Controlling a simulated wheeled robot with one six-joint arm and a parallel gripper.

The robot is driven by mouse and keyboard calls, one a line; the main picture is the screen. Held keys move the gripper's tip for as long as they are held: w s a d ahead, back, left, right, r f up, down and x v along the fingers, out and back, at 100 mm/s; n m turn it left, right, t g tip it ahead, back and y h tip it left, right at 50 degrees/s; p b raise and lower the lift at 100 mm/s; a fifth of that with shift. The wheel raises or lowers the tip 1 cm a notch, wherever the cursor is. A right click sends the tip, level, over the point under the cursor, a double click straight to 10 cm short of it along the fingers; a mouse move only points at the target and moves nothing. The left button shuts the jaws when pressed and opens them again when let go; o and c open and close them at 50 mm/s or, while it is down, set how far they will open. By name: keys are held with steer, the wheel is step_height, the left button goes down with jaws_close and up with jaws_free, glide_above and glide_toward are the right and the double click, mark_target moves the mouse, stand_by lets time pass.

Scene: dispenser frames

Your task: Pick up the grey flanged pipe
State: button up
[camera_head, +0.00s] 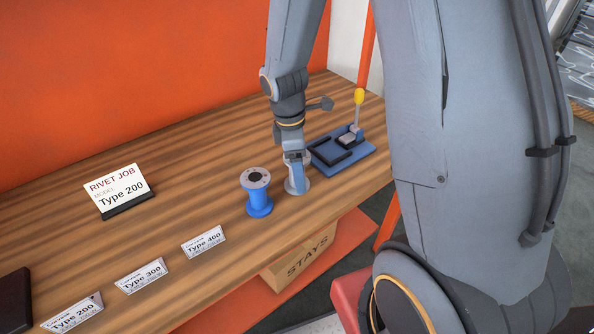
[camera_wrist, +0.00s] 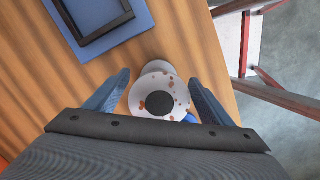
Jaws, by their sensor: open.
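The grey flanged pipe (camera_head: 292,186) stands upright on the wooden table near its front edge, mostly hidden behind my gripper in the head view. In the wrist view I look down on its pale round top flange (camera_wrist: 155,87), which has a dark hole and rust-brown spots. My gripper (camera_head: 297,165) is right over the pipe. In the wrist view its two blue fingers (camera_wrist: 158,90) are apart, one on each side of the flange. I cannot tell whether either finger touches it.
A blue flanged spool (camera_head: 259,194) stands just left of the pipe. A blue fixture (camera_head: 355,160) with a yellow-tipped lever lies behind right. Type 200, 300 and 400 labels (camera_head: 204,242) and a Rivet Job sign (camera_head: 119,190) stand left. A Stays box (camera_head: 300,257) is below the edge.

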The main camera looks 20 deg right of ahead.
steer(key=c, duration=1.6)
